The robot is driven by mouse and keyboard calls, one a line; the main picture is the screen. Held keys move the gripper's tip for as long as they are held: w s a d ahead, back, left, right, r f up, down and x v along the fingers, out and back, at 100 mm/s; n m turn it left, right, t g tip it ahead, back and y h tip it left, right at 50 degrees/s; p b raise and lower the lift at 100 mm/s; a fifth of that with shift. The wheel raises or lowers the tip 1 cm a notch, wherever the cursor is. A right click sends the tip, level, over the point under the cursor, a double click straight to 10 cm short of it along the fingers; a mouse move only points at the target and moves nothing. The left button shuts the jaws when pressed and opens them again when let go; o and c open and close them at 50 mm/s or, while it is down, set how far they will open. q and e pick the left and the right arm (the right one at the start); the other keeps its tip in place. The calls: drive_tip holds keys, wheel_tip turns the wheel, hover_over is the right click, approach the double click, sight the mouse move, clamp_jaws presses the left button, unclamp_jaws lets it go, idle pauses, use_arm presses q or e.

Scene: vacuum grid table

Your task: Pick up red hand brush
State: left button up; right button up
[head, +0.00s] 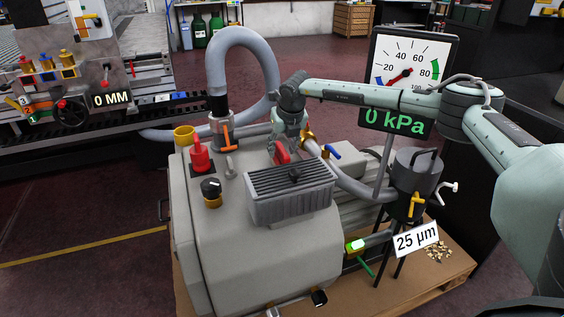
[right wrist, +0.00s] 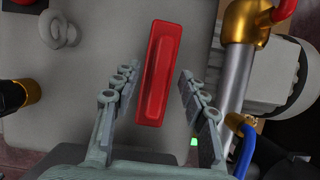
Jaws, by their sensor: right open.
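The red hand brush (right wrist: 160,75) lies on the grey top of the pump housing in the right wrist view, its long body slightly tilted. In the head view a red part of it (head: 281,153) shows just behind the ribbed grey box; the rest is hidden by my gripper and the box. My right gripper (right wrist: 157,90) is open, with one finger on each side of the brush's lower half and a gap on both sides. In the head view the right gripper (head: 290,148) points down over the brush. My left gripper is not in view.
The ribbed grey box (head: 290,190) stands close in front of the gripper. A lifting eye (right wrist: 60,30) is at the upper left in the wrist view. A brass and steel pipe (right wrist: 240,60) and a blue handle (right wrist: 244,150) stand close on the right.

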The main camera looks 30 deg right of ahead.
drive_tip(key=shift+w+d+f, duration=0.1)
drive_tip(key=shift+w+f, duration=0.15)
drive_tip(key=shift+f, duration=0.35)
drive_tip(key=shift+f, duration=0.25)
drive_tip(key=shift+c, duration=0.5)
drive_tip(key=c, duration=0.8)
drive_tip(key=shift+c, duration=0.2)
drive_tip(key=shift+r, duration=0.2)
